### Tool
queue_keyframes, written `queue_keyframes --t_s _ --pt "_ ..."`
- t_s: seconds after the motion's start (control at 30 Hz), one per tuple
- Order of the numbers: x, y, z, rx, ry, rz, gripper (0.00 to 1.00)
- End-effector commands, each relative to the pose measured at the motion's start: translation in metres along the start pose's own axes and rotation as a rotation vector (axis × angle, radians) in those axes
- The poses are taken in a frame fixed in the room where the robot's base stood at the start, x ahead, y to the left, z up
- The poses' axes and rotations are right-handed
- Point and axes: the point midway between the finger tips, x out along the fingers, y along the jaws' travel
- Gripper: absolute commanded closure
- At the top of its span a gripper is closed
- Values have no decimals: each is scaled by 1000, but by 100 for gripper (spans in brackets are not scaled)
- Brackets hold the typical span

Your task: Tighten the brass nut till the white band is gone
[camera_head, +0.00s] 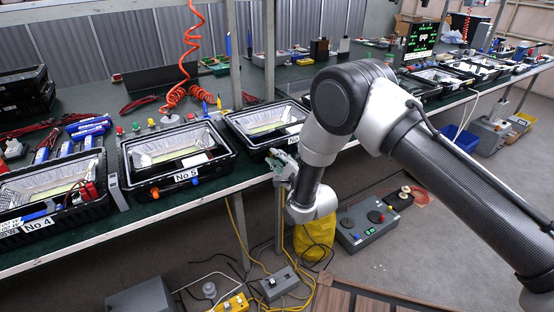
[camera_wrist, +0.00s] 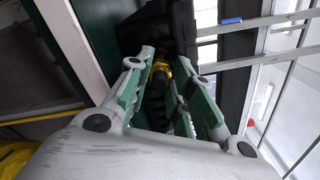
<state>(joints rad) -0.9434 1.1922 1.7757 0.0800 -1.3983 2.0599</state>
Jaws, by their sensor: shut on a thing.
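My gripper (camera_head: 282,166) is at the front edge of the bench, by the lower front of a black floodlight housing (camera_head: 236,122) whose number label is partly hidden by my arm. In the wrist view my gripper (camera_wrist: 163,66) has its two green-padded fingers around a yellow, brass-coloured nut (camera_wrist: 160,68) and is shut on it. The nut sits beside the black housing wall (camera_wrist: 176,22), with a dark ribbed part below it between the fingers. I cannot make out a white band in either view. The nut is hidden in the head view.
Housing No 5 (camera_head: 178,158) and housing No 4 (camera_head: 50,196) stand to the left on the green bench. A grey control box (camera_head: 366,226) and yellow cables lie on the floor below.

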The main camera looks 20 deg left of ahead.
Motion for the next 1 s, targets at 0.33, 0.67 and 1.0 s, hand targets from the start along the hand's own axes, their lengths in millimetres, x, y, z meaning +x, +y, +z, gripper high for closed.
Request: queue_keyframes --t_s 0.33,0.67,1.0 --pt "-1 1 -2 4 5 1 100" --pt "0 0 -1 3 2 1 56" --pt "-24 1 -1 3 2 3 56"
